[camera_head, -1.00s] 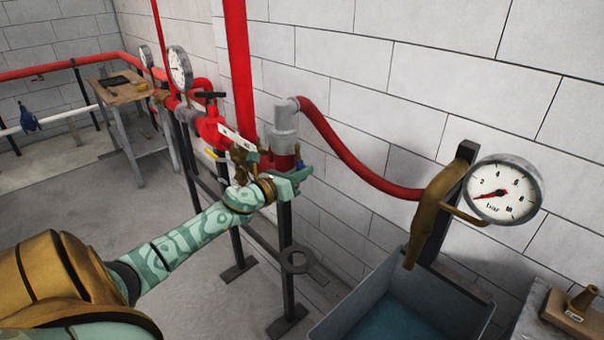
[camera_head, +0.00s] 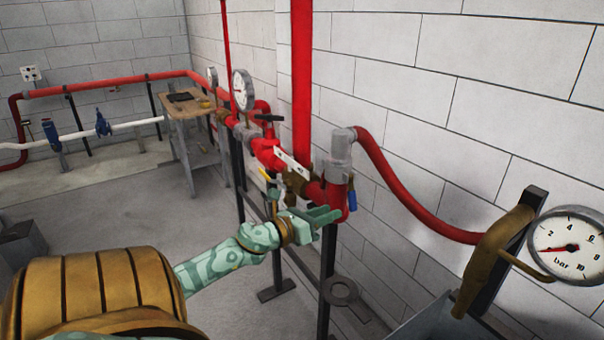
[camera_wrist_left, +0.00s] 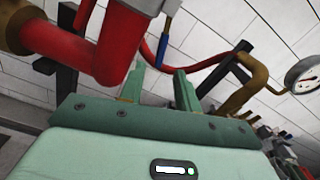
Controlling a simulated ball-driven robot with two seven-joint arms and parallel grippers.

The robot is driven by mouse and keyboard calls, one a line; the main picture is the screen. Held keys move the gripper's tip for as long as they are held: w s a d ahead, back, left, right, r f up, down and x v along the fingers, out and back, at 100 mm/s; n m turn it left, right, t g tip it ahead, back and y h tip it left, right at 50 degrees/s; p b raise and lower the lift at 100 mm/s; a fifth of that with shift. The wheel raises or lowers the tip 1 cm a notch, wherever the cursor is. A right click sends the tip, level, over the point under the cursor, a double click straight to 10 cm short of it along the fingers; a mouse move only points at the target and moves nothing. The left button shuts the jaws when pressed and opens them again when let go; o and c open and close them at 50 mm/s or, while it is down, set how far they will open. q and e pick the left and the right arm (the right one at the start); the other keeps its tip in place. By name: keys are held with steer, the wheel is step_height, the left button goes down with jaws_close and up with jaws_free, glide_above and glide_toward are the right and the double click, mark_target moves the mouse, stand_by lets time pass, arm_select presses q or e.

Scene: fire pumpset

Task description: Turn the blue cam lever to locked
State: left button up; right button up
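The blue cam lever (camera_head: 352,200) is small and hangs down beside the lower end of the red pipe fitting, under the grey coupling (camera_head: 340,145). In the left wrist view the lever (camera_wrist_left: 163,46) shows ahead of the fingertips, hanging roughly downward along the red pipe. My left gripper (camera_head: 325,214) is just left of the lever at about its height, near the bottom of the red fitting. In the left wrist view the fingers (camera_wrist_left: 158,80) are apart with nothing between them; the lever appears beyond them, not touched. My right gripper is not in view.
A red hose (camera_head: 400,185) runs from the coupling to a brass nozzle (camera_head: 497,250) near a pressure gauge (camera_head: 568,246). A red pipe with valves and gauges (camera_head: 242,90) stands behind. A black stand (camera_head: 326,280) is below the fitting. The block wall is close on the right.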

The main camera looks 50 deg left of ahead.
arm_select(q)
steer(key=s, duration=0.7)
steer(key=shift+s+a, duration=0.25)
steer(key=shift+s, duration=0.1)
